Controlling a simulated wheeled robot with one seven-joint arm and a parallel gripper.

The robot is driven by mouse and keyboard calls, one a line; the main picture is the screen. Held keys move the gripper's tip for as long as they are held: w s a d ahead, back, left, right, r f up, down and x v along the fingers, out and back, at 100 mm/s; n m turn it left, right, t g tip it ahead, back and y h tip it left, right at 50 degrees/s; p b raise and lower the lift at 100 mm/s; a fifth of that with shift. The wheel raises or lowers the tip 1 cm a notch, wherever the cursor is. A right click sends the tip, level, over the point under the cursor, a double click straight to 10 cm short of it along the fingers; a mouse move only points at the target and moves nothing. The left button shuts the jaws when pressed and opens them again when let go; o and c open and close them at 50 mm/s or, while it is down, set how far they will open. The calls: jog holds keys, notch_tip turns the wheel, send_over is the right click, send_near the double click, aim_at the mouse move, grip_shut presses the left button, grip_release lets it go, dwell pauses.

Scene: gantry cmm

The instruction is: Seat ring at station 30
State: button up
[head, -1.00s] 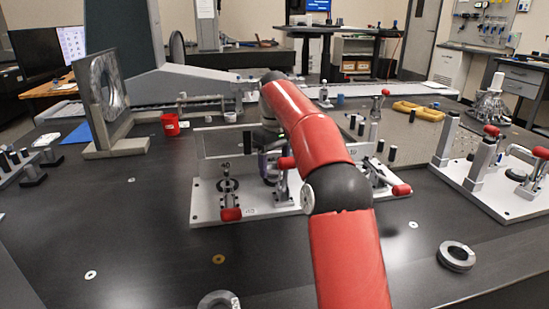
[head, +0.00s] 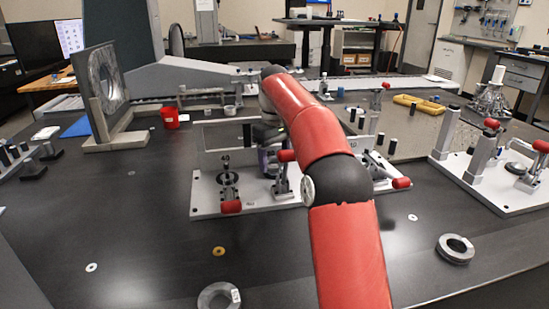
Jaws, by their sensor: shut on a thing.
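My red arm reaches forward over a white fixture plate (head: 205,207) in the middle of the table. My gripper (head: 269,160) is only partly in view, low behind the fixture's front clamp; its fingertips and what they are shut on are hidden. The fixture carries an upright plate, red-handled toggle clamps (head: 231,206) and a post with a dark ring-like disc (head: 228,180) around its foot. A loose grey ring (head: 456,249) lies flat at the right. Another grey ring with a white tag (head: 209,296) lies at the front edge of the picture.
A second clamp fixture (head: 480,190) stands at the right, and a plate with a round bore (head: 105,85) stands upright at the left. A red cup (head: 170,117) and yellow tray (head: 418,104) sit farther back. The left front table is mostly clear, with small flat discs.

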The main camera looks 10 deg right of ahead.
jog(key=shift+f+b, duration=0.3)
jog(key=shift+f, duration=0.3)
dwell(0.7)
jog(key=o, duration=1.4)
jog(key=shift+c, duration=0.2)
notch_tip(320, 180, up, 5)
jog(key=shift+r+p, duration=0.2)
jog(key=shift+p, duration=0.1)
jog(key=shift+w+d+r, duration=0.1)
jog(key=shift+r, duration=0.45)
jog(key=shift+s+r, duration=0.2)
jog(key=shift+r, duration=0.4)
